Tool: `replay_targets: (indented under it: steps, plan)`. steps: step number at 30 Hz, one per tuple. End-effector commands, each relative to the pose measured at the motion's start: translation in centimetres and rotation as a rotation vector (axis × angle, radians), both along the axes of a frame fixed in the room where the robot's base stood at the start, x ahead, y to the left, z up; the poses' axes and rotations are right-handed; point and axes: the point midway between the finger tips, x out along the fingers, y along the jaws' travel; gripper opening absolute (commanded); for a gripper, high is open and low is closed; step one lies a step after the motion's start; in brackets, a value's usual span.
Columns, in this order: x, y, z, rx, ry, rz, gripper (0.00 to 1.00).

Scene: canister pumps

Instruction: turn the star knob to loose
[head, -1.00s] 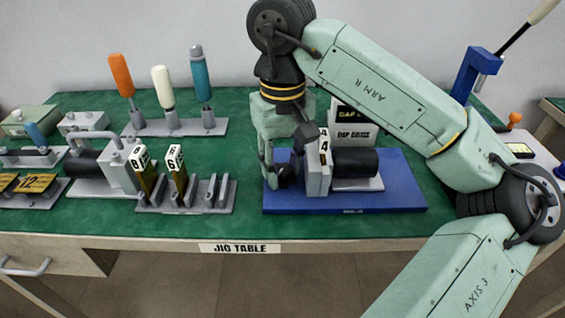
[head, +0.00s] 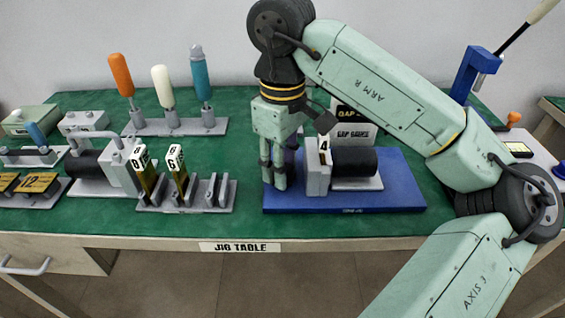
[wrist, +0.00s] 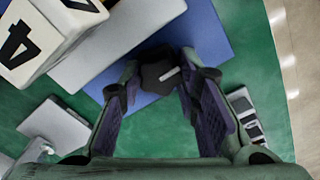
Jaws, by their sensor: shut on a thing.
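The star knob (wrist: 160,72) is black with a pale mark on its face, in the upper middle of the wrist view. My gripper (wrist: 164,82) is shut on it, with one finger on each side. In the head view my gripper (head: 273,184) points down at the left end of the blue base (head: 395,195), beside the pale block marked 4 (head: 317,180). The knob is hidden behind my fingers there. The 4 block also shows at the top left of the wrist view (wrist: 40,40).
A black cylinder (head: 355,161) lies right of the 4 block, with a gap gauge sign (head: 354,135) behind. A slotted rack (head: 215,196) holding blocks 8 and 6 stands to the left. Green table (head: 245,150) is clear between rack and base.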

Motion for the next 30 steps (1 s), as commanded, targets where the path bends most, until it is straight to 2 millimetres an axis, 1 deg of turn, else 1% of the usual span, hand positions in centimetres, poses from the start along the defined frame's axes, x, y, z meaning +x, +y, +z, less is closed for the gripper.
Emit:
replay_targets:
  steps: [8, 9, 18, 26, 30]
  plan:
    - [0.0, 0.0, -0.1, 0.000, 0.001, 0.003, 0.02]
    - [0.0, 0.0, -0.1, -0.001, 0.002, 0.003, 0.31]
    - [0.0, 0.0, 0.0, -0.001, 0.001, 0.001, 0.50]
    - [0.0, 0.0, 0.0, 0.000, 0.000, 0.000, 0.50]
    - [0.1, 0.0, 1.0, -0.003, -0.002, -0.001, 0.50]
